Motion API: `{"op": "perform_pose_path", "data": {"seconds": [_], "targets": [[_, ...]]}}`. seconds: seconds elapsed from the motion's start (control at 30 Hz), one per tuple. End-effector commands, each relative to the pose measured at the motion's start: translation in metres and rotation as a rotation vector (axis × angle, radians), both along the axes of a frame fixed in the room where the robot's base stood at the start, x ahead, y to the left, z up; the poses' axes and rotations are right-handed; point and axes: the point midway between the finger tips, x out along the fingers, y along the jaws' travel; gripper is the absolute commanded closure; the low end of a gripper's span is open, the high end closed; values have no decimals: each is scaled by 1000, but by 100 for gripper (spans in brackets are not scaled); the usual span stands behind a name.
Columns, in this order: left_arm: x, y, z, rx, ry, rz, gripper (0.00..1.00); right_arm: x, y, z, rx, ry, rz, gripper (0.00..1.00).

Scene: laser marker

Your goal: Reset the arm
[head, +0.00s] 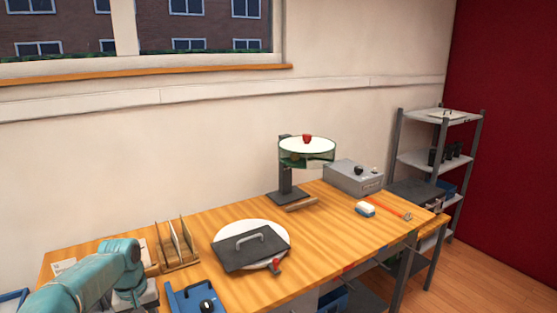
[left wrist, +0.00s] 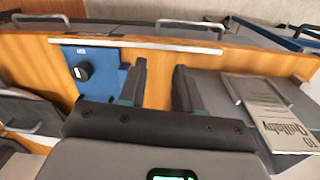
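My left arm (head: 95,278) is teal and comes in at the lower left of the head view, over the left end of the bench. Its gripper is out of the head view. In the left wrist view my left gripper (left wrist: 160,85) shows two dark fingers standing apart, with nothing between them. Beyond the fingers is a wooden surface and a blue panel with a black knob (left wrist: 83,71). My right arm and gripper are not in view.
The wooden bench (head: 330,240) carries a blue box (head: 188,298), a wooden rack (head: 178,258), a dark plate with a handle (head: 250,248), the laser marker (head: 288,185) and a grey box (head: 353,177). A shelf (head: 435,160) stands at right.

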Motion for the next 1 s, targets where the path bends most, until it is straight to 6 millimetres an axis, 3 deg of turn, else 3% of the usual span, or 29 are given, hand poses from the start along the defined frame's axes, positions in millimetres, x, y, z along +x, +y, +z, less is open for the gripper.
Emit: {"op": "perform_pose_path", "data": {"seconds": [0.23, 0.47, 0.7, 0.83, 1.0], "targets": [[-17, -43, -72, -71, -11, -97, 66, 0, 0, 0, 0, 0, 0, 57], [-65, -101, -153, -166, -35, -183, 66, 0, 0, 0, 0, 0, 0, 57], [-147, -155, -213, -248, -55, -227, 66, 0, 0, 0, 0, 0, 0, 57], [-201, -177, -232, -275, -61, -236, 66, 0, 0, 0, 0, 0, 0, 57], [-264, -193, -239, -284, -67, -240, 66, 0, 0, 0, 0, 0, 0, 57]]}}
